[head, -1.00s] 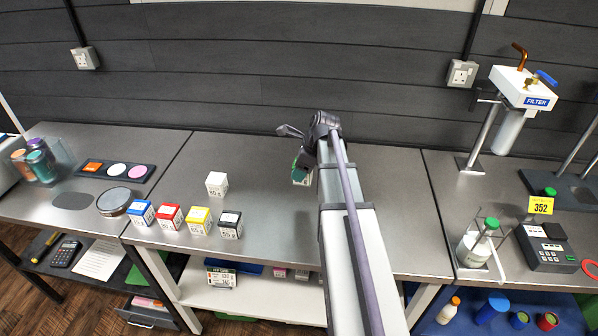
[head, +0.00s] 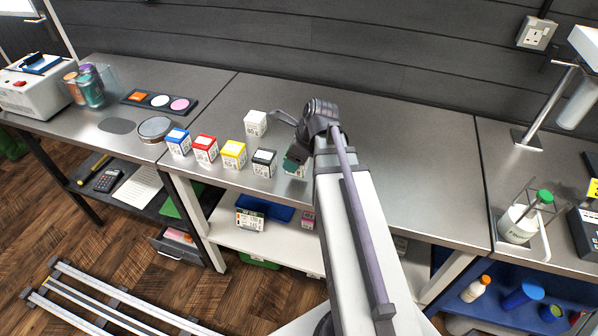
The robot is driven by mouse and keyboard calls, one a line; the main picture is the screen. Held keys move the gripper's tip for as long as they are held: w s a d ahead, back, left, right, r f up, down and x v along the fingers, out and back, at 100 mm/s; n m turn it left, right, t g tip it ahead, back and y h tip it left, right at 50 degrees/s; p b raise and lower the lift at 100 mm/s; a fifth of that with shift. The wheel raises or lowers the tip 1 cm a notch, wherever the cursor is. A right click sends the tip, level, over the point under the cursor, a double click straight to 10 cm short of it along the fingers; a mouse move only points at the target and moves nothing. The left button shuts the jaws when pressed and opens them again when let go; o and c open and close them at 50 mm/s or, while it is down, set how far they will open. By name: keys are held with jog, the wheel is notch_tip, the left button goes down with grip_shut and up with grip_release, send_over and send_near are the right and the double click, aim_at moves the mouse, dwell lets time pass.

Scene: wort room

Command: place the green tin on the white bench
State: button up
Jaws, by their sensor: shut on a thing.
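My gripper (head: 296,152) is shut on the green tin (head: 291,166), a small cube with a green side and a white printed side. My gripper and arm hide much of it. The tin is over the front part of the white bench (head: 400,185), which has a grey steel top and white legs. It is just right of the black tin (head: 264,163), roughly in line with the row. I cannot tell whether it touches the bench top.
Blue (head: 178,142), red (head: 205,149) and yellow (head: 234,154) tins stand left of the black one. A white tin (head: 256,123) stands behind them. The bench top right of my arm is clear. A bottle in a wire stand (head: 518,222) is on the right-hand bench.

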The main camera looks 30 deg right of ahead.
notch_tip(320, 180, down, 4)
jog(key=b, duration=0.3)
jog(key=shift+b, duration=0.4)
jog(key=shift+r+p, duration=0.25)
jog(key=shift+p, duration=0.05)
jog(key=shift+f, duration=0.25)
jog(key=o, duration=1)
jog(key=shift+r, duration=0.1)
